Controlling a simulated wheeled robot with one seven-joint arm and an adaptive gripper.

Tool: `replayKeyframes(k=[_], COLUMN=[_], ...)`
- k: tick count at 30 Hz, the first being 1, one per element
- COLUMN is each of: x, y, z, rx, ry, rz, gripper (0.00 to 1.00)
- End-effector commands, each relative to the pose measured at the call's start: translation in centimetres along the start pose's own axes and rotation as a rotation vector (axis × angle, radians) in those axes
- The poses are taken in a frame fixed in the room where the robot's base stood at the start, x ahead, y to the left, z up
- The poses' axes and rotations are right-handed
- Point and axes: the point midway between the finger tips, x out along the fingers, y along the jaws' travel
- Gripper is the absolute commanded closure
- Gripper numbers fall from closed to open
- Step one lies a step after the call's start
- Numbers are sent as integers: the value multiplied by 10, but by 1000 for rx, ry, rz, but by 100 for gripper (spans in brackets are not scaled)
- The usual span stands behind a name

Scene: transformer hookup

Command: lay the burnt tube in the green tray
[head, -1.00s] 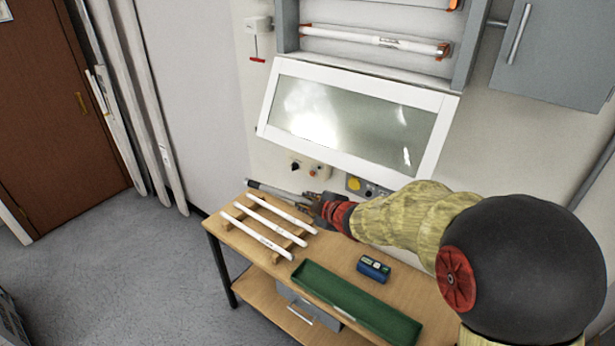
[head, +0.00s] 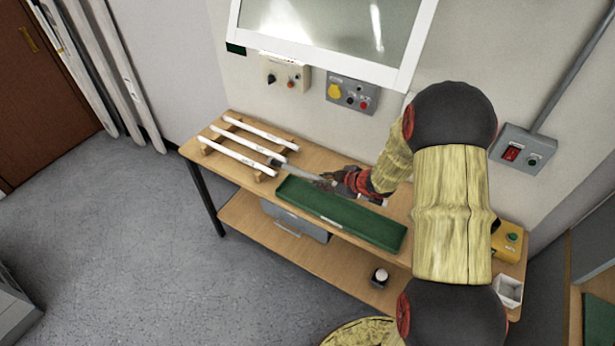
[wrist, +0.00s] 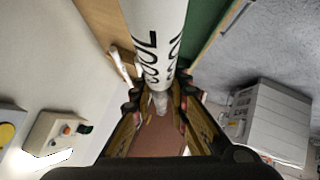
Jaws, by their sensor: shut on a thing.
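The burnt tube (head: 292,170), greyish with a dark end, is held by my gripper (head: 330,180) in the head view. Its free end points left, toward the rack. The green tray (head: 385,232) lies on the bench just below and in front of it; the tube appears above the tray's back-left part, but I cannot tell its exact height. In the wrist view the tube (wrist: 157,25) shows black print and runs up from between the shut fingers (wrist: 158,98). A strip of the tray (wrist: 202,25) shows to its right. The gripped part is partly hidden.
White tubes (head: 237,157) rest on a wooden rack at the bench's left end, close to the held tube's tip. Control boxes (head: 285,75) (head: 351,94) sit on the wall behind. A grey drawer box (head: 294,222) is below the bench top. My arm covers the bench's right part.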

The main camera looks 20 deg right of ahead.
Motion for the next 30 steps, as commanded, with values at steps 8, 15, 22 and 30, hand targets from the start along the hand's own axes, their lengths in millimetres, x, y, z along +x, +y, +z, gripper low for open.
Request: replayKeyframes(k=[8, 15, 22, 30], x=[-16, -14, -3, 14], y=[-10, -16, -22, -33], z=[63, 74, 85, 102], rx=[141, 161, 160, 160], ry=[-23, -27, -27, -27], rz=[-47, -50, -49, -48], gripper=[100, 100, 100, 100])
